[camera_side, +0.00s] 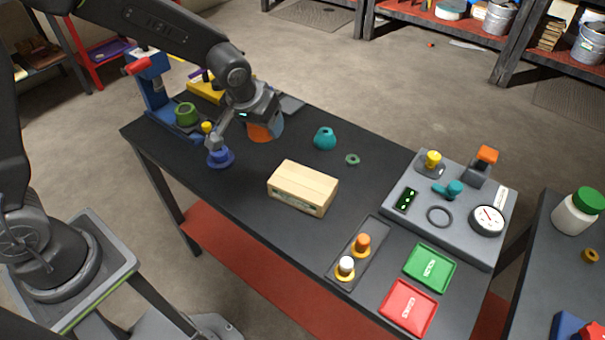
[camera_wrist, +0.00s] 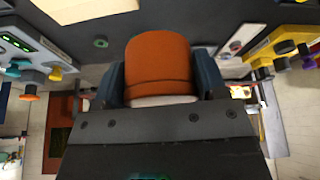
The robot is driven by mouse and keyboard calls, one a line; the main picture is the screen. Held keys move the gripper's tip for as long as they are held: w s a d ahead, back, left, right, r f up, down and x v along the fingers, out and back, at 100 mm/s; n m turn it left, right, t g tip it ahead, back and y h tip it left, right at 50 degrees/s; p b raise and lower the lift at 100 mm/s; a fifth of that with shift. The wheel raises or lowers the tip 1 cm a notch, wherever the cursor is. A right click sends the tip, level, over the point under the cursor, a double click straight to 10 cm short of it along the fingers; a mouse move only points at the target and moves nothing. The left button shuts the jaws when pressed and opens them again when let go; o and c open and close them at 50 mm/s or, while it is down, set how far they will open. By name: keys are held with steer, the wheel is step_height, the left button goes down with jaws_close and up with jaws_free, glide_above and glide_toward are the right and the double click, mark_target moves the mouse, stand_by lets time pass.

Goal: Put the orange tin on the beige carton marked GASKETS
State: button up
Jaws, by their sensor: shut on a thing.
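The orange tin (camera_side: 259,131) is held in my gripper (camera_side: 270,128) over the far left part of the dark table. In the wrist view the orange tin (camera_wrist: 158,62) fills the space between the two fingers of my gripper (camera_wrist: 160,80), which is shut on it. The beige carton (camera_side: 303,188) lies on the table, to the right of and nearer than the tin in the side view. Its marking is too small to read. A corner of the beige carton also shows at the top of the wrist view (camera_wrist: 85,8).
A teal pot (camera_side: 324,138) and a green ring (camera_side: 352,159) stand behind the carton. A blue knobbed piece (camera_side: 220,157) sits left of it. A grey panel (camera_side: 470,233) with knobs and a gauge, and green (camera_side: 429,267) and red (camera_side: 408,307) trays, are at right. The carton's top is bare.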

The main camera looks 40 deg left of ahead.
glide_above(306, 177)
steer(key=s, duration=0.1)
step_height(306, 177, down, 6)
steer(key=shift+s+d+r, duration=0.1)
steer(key=shift+s, duration=0.05)
steer(key=shift+f, duration=2.05)
steer(key=o, duration=1)
steer(key=shift+f, duration=0.15)
steer(key=shift+o, duration=0.2)
steer(key=v, duration=1.2)
steer(key=shift+r, duration=0.25)
